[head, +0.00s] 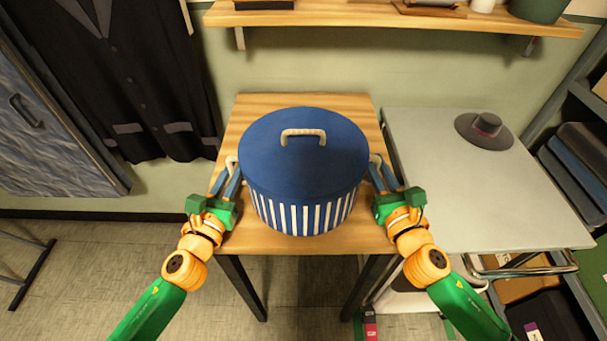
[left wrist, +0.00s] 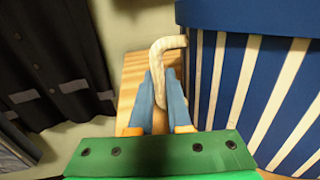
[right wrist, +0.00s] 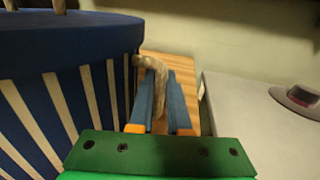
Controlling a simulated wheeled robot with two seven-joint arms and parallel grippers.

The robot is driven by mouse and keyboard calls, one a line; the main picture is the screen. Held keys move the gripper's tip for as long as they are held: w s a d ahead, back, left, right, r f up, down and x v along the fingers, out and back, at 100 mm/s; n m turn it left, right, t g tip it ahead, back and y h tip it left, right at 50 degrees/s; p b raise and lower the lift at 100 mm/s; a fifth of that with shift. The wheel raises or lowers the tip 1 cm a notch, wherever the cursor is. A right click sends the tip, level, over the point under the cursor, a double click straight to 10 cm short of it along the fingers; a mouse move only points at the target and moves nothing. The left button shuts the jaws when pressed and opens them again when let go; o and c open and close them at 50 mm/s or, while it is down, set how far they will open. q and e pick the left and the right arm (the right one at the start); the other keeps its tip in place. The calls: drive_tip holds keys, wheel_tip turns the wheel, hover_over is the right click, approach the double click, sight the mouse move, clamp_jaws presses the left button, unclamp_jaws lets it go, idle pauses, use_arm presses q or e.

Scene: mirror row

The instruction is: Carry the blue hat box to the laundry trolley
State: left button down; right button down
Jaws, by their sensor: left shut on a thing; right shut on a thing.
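The blue hat box (head: 303,158) has a plain blue lid with a cream handle on top and blue and white striped sides. It is upright over the wooden table (head: 260,240); I cannot tell whether it touches the top. My left gripper (head: 231,178) is shut on the box's left cream side handle (left wrist: 160,75). My right gripper (head: 380,175) is shut on the right side handle (right wrist: 155,85). The laundry trolley, with a grey flat top (head: 450,190), stands just right of the table. Its chrome push bar (head: 520,271) faces me.
A dark grey hat (head: 485,130) lies on the trolley's far part; its near part is bare. A wall shelf (head: 390,15) runs above the table. A dark jacket (head: 130,80) hangs at left, and a rack (head: 570,150) with folded things stands at right.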

sight(379, 158)
idle(0.5)
